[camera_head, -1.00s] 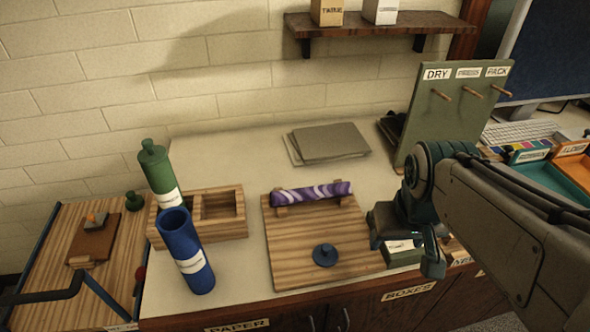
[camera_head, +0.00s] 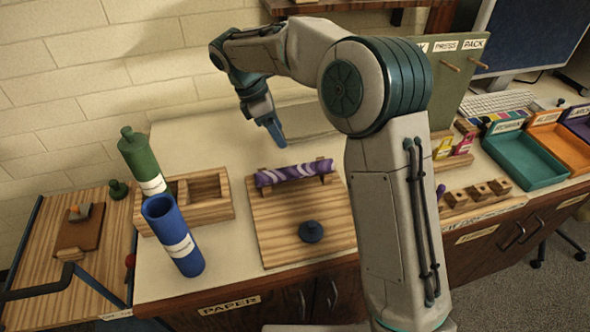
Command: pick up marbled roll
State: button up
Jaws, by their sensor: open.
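The marbled roll (camera_head: 293,174) is purple with pale swirls. It lies across two wooden supports on a wooden board (camera_head: 275,232) at the middle of the counter. My gripper (camera_head: 275,135) is open and empty, pointing down above and slightly behind the left half of the roll. It looks apart from the roll; one finger is mostly hidden behind the other.
A blue tube (camera_head: 173,236) and a green bottle-like tube (camera_head: 140,160) stand left, by a wooden box (camera_head: 220,212). Teal (camera_head: 522,165) and orange (camera_head: 568,150) trays are at right.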

jog(key=w+a+f+n, duration=0.1)
jog(key=a, duration=0.1)
send_near(292, 167)
jog(key=x, duration=0.5)
jog(key=shift+w+d+p, duration=0.1)
jog(key=shift+w+p, duration=0.05)
jog(key=shift+p, duration=0.15)
jog(key=shift+p+x, duration=0.6)
jog(key=shift+x, duration=2.1)
jog(key=c, duration=1.1)
